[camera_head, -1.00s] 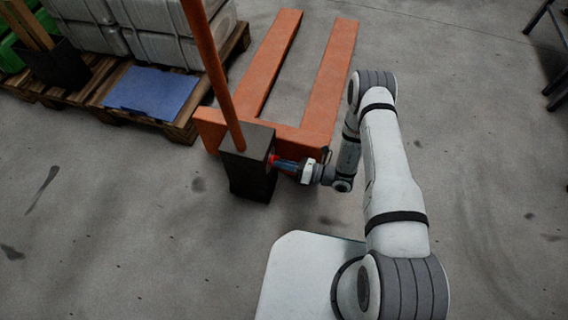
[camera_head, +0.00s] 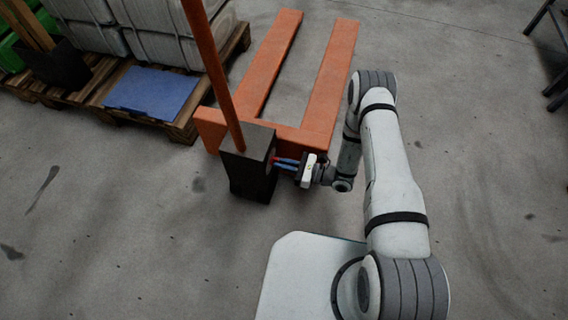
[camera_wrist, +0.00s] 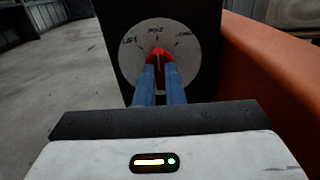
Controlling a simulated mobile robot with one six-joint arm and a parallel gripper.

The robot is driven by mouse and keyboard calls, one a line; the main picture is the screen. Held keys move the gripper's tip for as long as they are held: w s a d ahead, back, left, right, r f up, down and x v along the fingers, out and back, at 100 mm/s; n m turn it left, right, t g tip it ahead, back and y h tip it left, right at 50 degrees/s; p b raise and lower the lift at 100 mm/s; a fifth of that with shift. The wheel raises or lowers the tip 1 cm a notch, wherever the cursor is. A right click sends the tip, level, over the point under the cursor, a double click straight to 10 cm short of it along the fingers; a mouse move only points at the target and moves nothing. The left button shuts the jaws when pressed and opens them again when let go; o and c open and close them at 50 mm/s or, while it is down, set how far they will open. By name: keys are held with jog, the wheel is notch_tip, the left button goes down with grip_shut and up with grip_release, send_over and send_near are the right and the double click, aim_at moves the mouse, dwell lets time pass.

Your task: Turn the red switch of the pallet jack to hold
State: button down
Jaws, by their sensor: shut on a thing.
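The red switch (camera_wrist: 158,54) sits on a round pale dial (camera_wrist: 132,66) on the dark housing (camera_head: 246,174) of the orange pallet jack (camera_head: 270,127). My gripper (camera_wrist: 159,72), with blue fingers, is shut on the switch; it also shows in the head view (camera_head: 277,161). In the wrist view the switch's upper end points up at the middle mark, whose label appears to read HOLD. Other labels stand at upper left and upper right; the left one looks like LIFT. The lower part of the switch is hidden by the fingers.
The jack's orange handle (camera_head: 213,75) rises from the housing. A wooden pallet (camera_head: 178,128) with a blue sheet (camera_head: 151,91) and grey containers (camera_head: 168,42) stands at the upper left. The floor on the right is clear up to a dark frame at the upper right edge.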

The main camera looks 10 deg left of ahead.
dwell(0.4)
jog(key=c, duration=1.5)
grip_release()
jog(key=shift+d, duration=0.1)
jog(key=d, duration=0.2)
jog(key=d+p, duration=0.1)
jog(key=d, duration=0.2)
jog(key=d+p, duration=0.1)
jog(key=d, duration=0.1)
jog(key=shift+s+d, duration=0.3)
